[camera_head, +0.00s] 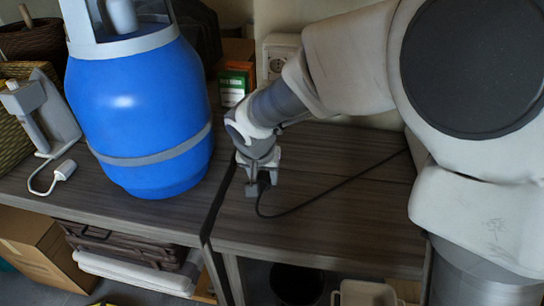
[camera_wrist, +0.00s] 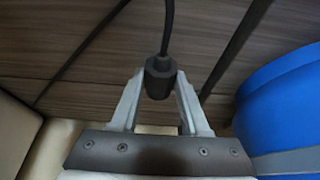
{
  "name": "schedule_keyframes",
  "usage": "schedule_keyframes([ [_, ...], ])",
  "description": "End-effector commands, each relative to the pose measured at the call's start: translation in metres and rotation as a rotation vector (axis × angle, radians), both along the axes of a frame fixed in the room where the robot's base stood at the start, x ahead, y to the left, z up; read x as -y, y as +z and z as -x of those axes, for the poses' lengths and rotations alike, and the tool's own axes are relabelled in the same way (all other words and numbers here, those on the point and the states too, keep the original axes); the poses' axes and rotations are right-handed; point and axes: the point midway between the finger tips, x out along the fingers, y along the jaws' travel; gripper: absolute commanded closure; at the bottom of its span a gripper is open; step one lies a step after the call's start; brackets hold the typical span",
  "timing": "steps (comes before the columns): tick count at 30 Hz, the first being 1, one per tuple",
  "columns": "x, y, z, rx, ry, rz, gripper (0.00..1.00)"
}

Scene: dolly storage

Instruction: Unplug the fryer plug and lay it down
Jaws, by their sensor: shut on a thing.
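The black plug (camera_wrist: 159,79) sits between the two grey fingers of my gripper (camera_wrist: 158,88) in the wrist view. The gripper is shut on it. A black cord (camera_wrist: 168,25) runs from the plug. In the head view my gripper (camera_head: 258,184) is over the front part of the wooden tabletop, right of the blue gas bottle. The cord (camera_head: 330,188) loops down from the gripper and runs right across the tabletop toward the wall. The plug is mostly hidden there. A white wall socket (camera_head: 278,52) shows at the back, partly behind my arm. The fryer is not in view.
The blue gas bottle (camera_head: 145,110) stands close left of my gripper. A small green box (camera_head: 233,88) stands behind it. A white device (camera_head: 38,112) with a white plug (camera_head: 65,170) is at far left. The tabletop right of my gripper (camera_head: 310,225) is clear except for the cord.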

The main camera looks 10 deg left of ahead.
Motion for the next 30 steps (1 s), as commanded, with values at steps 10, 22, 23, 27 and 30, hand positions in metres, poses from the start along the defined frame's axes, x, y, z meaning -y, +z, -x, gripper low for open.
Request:
schedule_keyframes([
  [10,0.0,-0.016,0.0,0.0,0.0,0.0,1.0],
  [22,0.0,-0.031,0.0,0.0,0.001,0.0,1.0],
  [23,0.0,-0.032,0.0,0.0,0.001,0.001,1.0],
  [27,0.0,-0.038,0.0,-0.001,0.001,0.001,1.0],
  [30,0.0,-0.037,0.0,0.0,0.001,0.0,0.43],
])
